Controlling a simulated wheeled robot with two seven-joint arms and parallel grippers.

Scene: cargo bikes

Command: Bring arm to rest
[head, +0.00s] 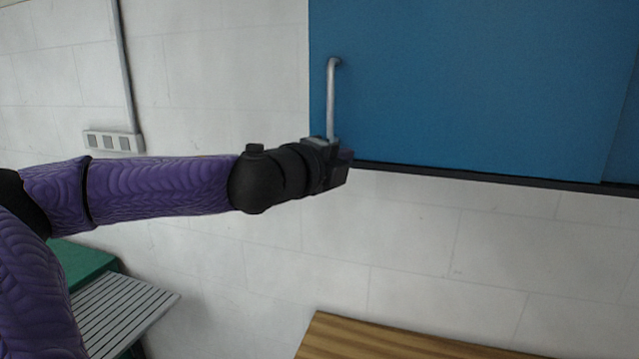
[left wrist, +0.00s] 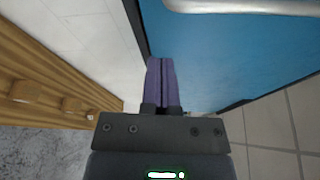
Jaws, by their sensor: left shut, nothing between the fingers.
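My left arm, in a purple sleeve, reaches in from the left in the head view. Its black left gripper (head: 342,170) is at the lower left corner of a blue cabinet door (head: 480,85), just below a silver bar handle (head: 331,100). In the left wrist view the two purple fingers of the left gripper (left wrist: 161,68) are together with nothing between them. There the blue door (left wrist: 220,55) lies beyond the fingers, and the handle (left wrist: 245,6) shows at the top edge, apart from the fingertips. My right gripper is in neither view.
A wooden top (head: 400,342) stands below the cabinet; wooden furniture with knobs (left wrist: 50,95) shows in the left wrist view. A slatted grey surface (head: 120,310) and a green surface (head: 80,262) are at lower left. A wall socket strip (head: 113,141) is behind the arm. Bare wall lies between.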

